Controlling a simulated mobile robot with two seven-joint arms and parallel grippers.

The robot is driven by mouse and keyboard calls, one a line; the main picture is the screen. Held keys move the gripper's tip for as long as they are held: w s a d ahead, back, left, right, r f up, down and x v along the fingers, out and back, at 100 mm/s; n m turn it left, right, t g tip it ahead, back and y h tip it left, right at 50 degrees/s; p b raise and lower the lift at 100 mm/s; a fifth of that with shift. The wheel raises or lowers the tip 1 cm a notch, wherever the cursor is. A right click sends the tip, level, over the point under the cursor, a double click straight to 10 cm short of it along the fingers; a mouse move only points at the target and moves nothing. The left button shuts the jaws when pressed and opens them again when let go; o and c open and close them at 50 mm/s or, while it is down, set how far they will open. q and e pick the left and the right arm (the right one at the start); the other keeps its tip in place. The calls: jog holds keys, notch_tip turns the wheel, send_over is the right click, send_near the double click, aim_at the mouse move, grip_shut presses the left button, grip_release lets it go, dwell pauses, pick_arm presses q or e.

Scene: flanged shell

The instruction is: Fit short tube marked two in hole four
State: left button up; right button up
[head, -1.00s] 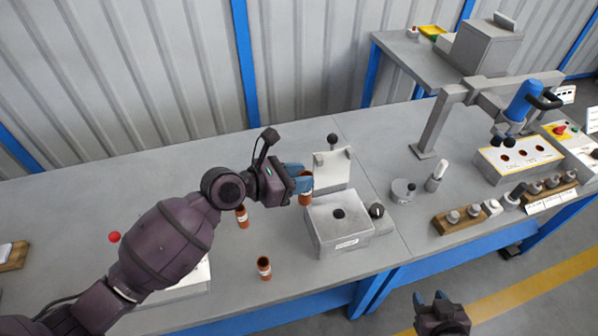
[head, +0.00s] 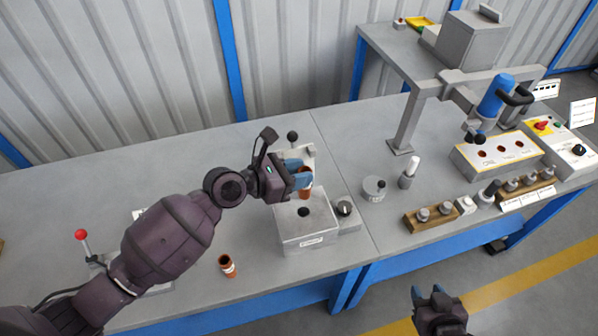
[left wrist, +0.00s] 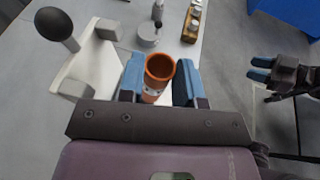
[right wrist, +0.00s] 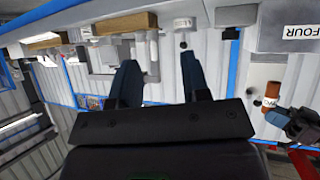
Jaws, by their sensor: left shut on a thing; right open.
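My left gripper (head: 304,180) is shut on an orange-brown tube (head: 305,188). In the head view the tube shows just above the dark hole (head: 303,212) of a grey box, apart from it. The left wrist view shows the tube (left wrist: 158,72) between the blue fingers, its open end up. The grey box (head: 308,234) carries a label, which reads FOUR in the right wrist view (right wrist: 300,32). My right gripper (head: 428,296) is open and empty, off the table's front edge.
Another orange-brown tube (head: 227,266) stands front left of the box. A white plate with a black ball lever (head: 292,136) is behind. A three-hole panel (head: 465,158) and wooden holders (head: 430,220) stand right.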

pick_arm(q)
jog(key=shift+a, duration=0.15)
pick_arm(e)
jog(key=shift+a, duration=0.15)
pick_arm(q)
jog(key=shift+f, duration=0.1)
notch_tip(320, 180, down, 6)
jog(key=b, duration=0.3)
jog(key=shift+r, duration=0.25)
pick_arm(e)
jog(key=shift+w+f, duration=0.6)
jog(key=shift+f, duration=0.15)
jog(key=shift+w, duration=0.1)
jog(key=shift+r, duration=0.35)
jog(key=shift+s, duration=0.2)
pick_arm(q)
jog(key=shift+p, duration=0.45)
pick_arm(e)
jog(key=shift+w+r, duration=0.1)
jog(key=shift+r, duration=0.15)
